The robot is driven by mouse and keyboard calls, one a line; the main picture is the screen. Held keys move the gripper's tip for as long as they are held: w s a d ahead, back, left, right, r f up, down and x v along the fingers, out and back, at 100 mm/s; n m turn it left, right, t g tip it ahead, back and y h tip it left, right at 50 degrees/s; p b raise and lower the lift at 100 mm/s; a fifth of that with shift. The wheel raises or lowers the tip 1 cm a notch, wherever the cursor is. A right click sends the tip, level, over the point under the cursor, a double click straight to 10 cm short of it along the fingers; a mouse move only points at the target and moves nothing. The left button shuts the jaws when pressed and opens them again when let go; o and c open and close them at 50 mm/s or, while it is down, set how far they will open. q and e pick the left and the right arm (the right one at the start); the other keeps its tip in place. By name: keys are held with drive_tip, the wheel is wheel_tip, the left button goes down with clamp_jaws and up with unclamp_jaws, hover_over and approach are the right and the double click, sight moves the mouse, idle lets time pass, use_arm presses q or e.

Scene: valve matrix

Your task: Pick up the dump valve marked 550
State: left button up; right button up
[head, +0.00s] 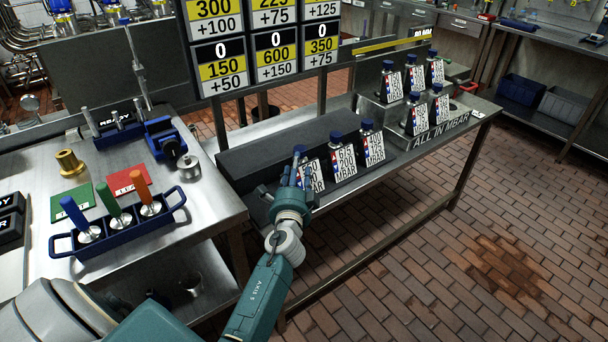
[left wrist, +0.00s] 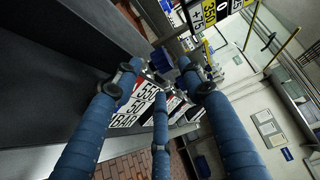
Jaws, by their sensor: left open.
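The dump valve marked 550 (head: 316,175) stands at the near left end of the valve row on the middle bench. Its white label is partly hidden by my left gripper (head: 297,168) in the head view. In the left wrist view the label reading 550 (left wrist: 131,108) shows between the blue fingers of the left gripper (left wrist: 165,88), tilted in the picture. The fingers are spread open on both sides of the valve. I cannot tell whether any finger touches it. My right gripper is not in view.
A valve marked 675 (head: 344,160) stands close to the right, with another valve (head: 372,147) beyond it. A dark raised block (head: 260,145) lies behind them. Several valves stand on the ALL IN MBAR stand (head: 440,133). The blue tool rack (head: 125,228) is on the left table.

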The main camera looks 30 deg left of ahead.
use_arm(q)
drive_tip(key=x, duration=0.4)
drive_tip(key=shift+w+r, duration=0.1)
drive_tip(key=shift+w, duration=0.25)
drive_tip(key=shift+s, duration=0.1)
drive_tip(key=shift+c, duration=0.5)
